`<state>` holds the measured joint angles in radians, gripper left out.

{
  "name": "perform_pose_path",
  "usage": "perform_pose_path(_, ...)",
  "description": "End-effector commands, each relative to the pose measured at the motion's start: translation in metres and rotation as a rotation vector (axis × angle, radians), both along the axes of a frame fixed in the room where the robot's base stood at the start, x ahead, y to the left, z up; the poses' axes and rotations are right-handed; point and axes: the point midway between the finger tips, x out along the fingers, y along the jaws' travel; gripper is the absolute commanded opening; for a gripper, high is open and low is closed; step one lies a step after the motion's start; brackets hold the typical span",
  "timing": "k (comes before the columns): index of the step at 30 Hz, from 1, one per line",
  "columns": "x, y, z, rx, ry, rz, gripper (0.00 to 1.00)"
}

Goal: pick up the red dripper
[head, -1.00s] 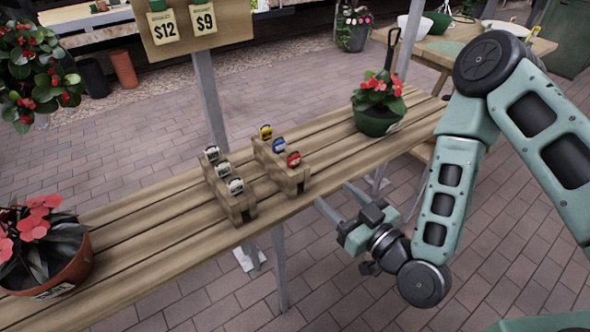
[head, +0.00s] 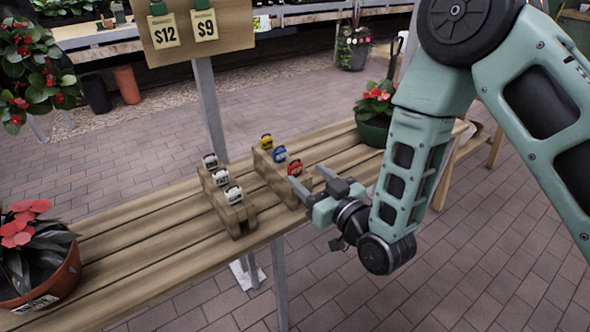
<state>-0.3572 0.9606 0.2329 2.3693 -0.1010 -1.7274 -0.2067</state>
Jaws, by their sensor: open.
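The red dripper (head: 295,168) sits at the near end of a wooden holder (head: 268,171) on the slatted bench, in the head view. A blue dripper (head: 279,154) and a yellow dripper (head: 266,142) sit behind it in the same holder. My gripper (head: 309,180) is open at the bench's front edge, just right of the red dripper. Its two fingers point left toward the holder's near end, and no object shows between them. One finger overlaps the holder's near end in the picture; I cannot tell whether they touch.
A second wooden holder (head: 240,222) with white and grey drippers (head: 233,194) stands to the left. A green pot with red flowers (head: 373,131) stands right of the holders, partly behind my arm. A potted red plant (head: 48,280) is at the bench's left end. The bench (head: 160,255) between is clear.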

Motion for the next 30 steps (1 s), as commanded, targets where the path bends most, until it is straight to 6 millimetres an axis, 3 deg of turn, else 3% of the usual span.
perform_pose_path(5, 0.009, 0.006, 0.000, -0.001, 0.001, 0.000, 0.56)
perform_pose_path(15, 0.044, 0.032, 0.000, 0.000, 0.000, 0.000, 0.56)
perform_pose_path(24, 0.048, 0.035, -0.001, -0.001, 0.001, 0.000, 0.56)
perform_pose_path(28, 0.048, 0.035, -0.001, -0.001, 0.001, 0.000, 0.20)
perform_pose_path(30, 0.048, 0.034, -0.001, -0.001, 0.001, 0.000, 0.17)
